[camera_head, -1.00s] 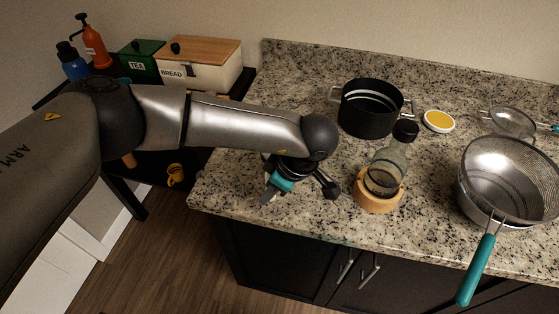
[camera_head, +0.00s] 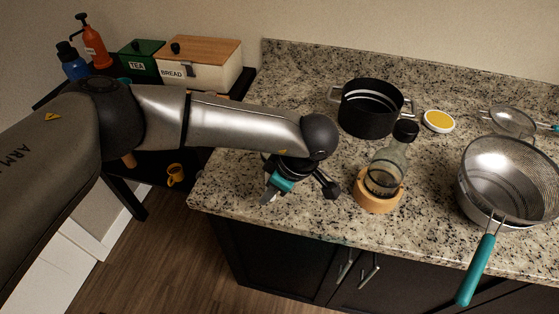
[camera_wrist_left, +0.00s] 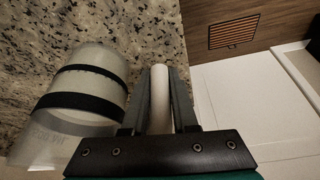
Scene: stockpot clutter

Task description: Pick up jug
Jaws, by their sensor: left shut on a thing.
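The jug (camera_wrist_left: 80,100) shows in the left wrist view as a frosted, pale body with two black bands, over the speckled counter. Its pale handle (camera_wrist_left: 160,95) lies between the two fingers of my left gripper (camera_wrist_left: 162,100), which is shut on it. The jug's body is beside the fingers, to the left in that view. In the head view the left gripper (camera_head: 285,182) hangs below my forearm near the counter's left front edge. The jug cannot be made out there, hidden by the arm and wrist. My right gripper is not in view.
A glass bottle (camera_head: 390,155) with a black cap stands in a wooden ring (camera_head: 378,202) right of the gripper. A black pot (camera_head: 369,115) is behind it. A strainer (camera_head: 510,175) with a teal handle rests over a metal pot at right. Counter (camera_head: 230,190) ends at the left.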

